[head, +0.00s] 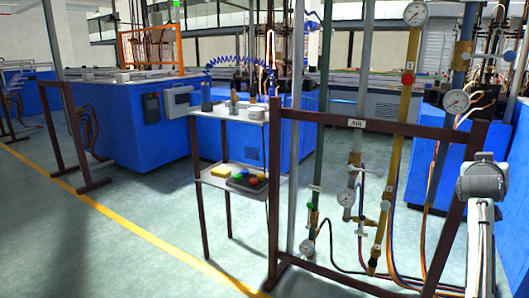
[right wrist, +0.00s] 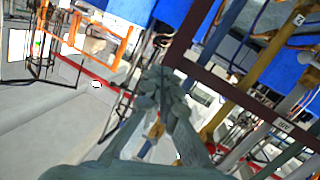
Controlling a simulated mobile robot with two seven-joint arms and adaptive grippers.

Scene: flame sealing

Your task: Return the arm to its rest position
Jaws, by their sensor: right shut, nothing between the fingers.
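My right gripper (right wrist: 163,88) fills the lower middle of the right wrist view. Its grey fingers come together and hold nothing. A part of my right arm (head: 483,185) stands at the right edge of the head view, in front of a brown pipe frame. The gripper itself cannot be made out in the head view. My left gripper and left arm are not in view.
A brown frame (head: 352,124) with pipes, gauges and hoses stands close at the right. A small shelf table (head: 212,178) stands left of it, with several small items. Blue machines (head: 150,128) stand behind.

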